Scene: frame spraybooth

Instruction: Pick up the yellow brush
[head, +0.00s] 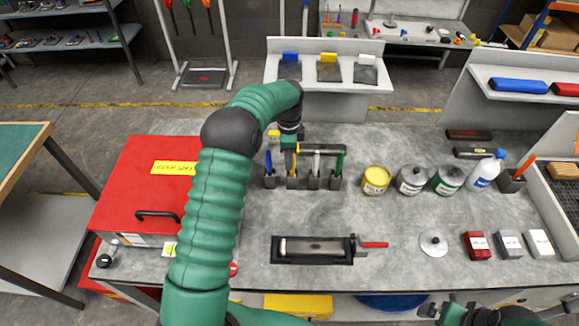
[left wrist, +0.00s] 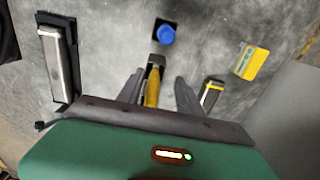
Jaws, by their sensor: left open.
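The yellow brush (head: 292,181) stands in a dark holder in a row with blue, white and green brushes. My left gripper (head: 290,153) comes down from above close over it in the head view and partly covers it. In the left wrist view the open left gripper (left wrist: 158,92) has a dark finger on each side of the yellow brush (left wrist: 152,92). I cannot tell whether either finger touches it. Dark parts of my right gripper (head: 468,313) show at the bottom edge of the head view; its fingers are unclear.
The blue brush (head: 268,162) and white brush (head: 316,164) stand close on either side. The green brush (head: 339,161) is at the row's right end. A dark tray (head: 312,260) lies in front. Several cans, including a yellow one (head: 376,180), stand right. A red box (head: 135,185) stands left.

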